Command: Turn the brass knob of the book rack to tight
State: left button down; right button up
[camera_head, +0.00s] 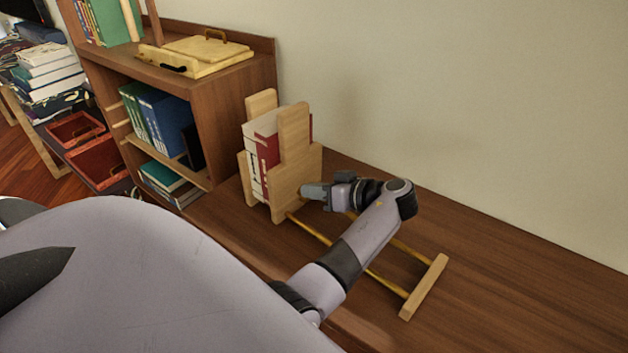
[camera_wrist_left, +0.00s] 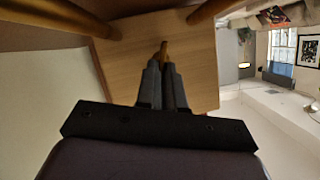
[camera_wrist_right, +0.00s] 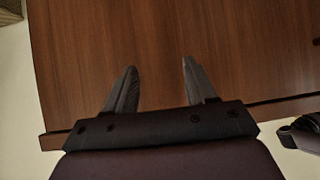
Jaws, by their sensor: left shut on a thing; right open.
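The wooden book rack (camera_head: 291,135) stands on the brown desk, with white and red books (camera_head: 262,150) upright between its end panels. Two brass rods run from it to a wooden end bar (camera_head: 425,288). My left gripper (camera_head: 305,190) is at the rack's right-hand panel. In the left wrist view its fingers (camera_wrist_left: 162,65) are shut on the small brass knob (camera_wrist_left: 164,46), which sticks out from the pale wood panel (camera_wrist_left: 195,65). The knob is hidden in the head view. My right gripper (camera_wrist_right: 159,63) is open and empty above a brown wooden surface.
A brown shelf (camera_head: 262,85) with green and blue books stands left of the rack. A yellowish wooden box (camera_head: 200,55) lies on top of it. Red trays (camera_head: 95,160) are further left. The desk (camera_head: 500,270) is clear right of the rack's rods.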

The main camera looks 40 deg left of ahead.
pick_arm(q)
jog(key=shift+w+f+m+g+b, duration=0.2)
jog(key=shift+m+g+b, duration=0.35)
jog(key=shift+m, duration=0.35)
jog(key=shift+r, duration=0.1)
jog(key=c, duration=1.3)
grip_release()
jog(key=shift+o, duration=0.2)
jog(key=b+v, duration=0.1)
jog(key=v, duration=0.5)
jog(key=shift+w+d+b, duration=0.15)
jog(key=shift+b, duration=0.25)
jog(key=shift+d, duration=0.4)
